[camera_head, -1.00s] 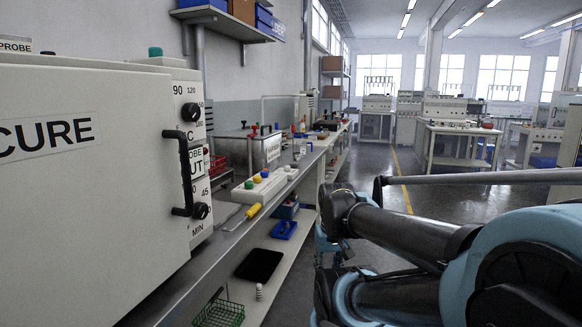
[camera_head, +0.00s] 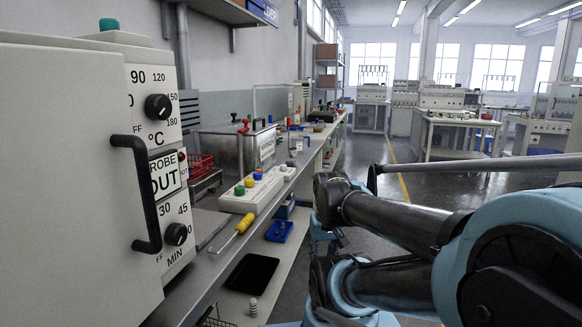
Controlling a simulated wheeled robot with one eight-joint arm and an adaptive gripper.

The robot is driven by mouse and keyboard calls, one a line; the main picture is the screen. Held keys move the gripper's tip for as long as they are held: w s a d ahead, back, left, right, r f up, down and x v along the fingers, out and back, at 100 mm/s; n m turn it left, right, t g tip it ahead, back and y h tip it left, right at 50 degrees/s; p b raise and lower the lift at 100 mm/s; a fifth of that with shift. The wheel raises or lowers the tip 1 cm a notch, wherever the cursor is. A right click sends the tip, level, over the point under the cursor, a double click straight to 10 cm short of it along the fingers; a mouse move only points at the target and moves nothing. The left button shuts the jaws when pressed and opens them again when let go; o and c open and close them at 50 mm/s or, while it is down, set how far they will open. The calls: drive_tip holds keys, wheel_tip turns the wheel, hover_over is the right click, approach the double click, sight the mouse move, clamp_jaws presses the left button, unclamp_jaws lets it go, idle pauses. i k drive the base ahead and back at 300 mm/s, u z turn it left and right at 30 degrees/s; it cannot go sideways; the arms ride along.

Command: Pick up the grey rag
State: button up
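I cannot make out a grey rag in the head view. A flat grey patch (camera_head: 205,228) lies on the bench just right of the oven, but I cannot tell what it is. My arm, with blue and dark links, fills the lower right. My gripper cannot be made out in this view.
A large cream oven (camera_head: 70,190) with a black handle stands close on the left. The metal bench holds a yellow-handled tool (camera_head: 240,228), a button box (camera_head: 255,190) and a red basket (camera_head: 200,167). A blue tray (camera_head: 279,231) and black tray (camera_head: 252,273) lie on the lower shelf. Floor is open beyond my arm.

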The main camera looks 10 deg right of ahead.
sight(290, 162)
drive_tip(key=u, duration=0.05)
drive_tip(key=k, duration=1.15)
drive_tip(key=z, duration=0.7)
drive_tip(key=i, duration=1.95)
drive_tip(key=u, duration=0.85)
drive_tip(key=i, duration=0.3)
drive_tip(key=u, duration=0.2)
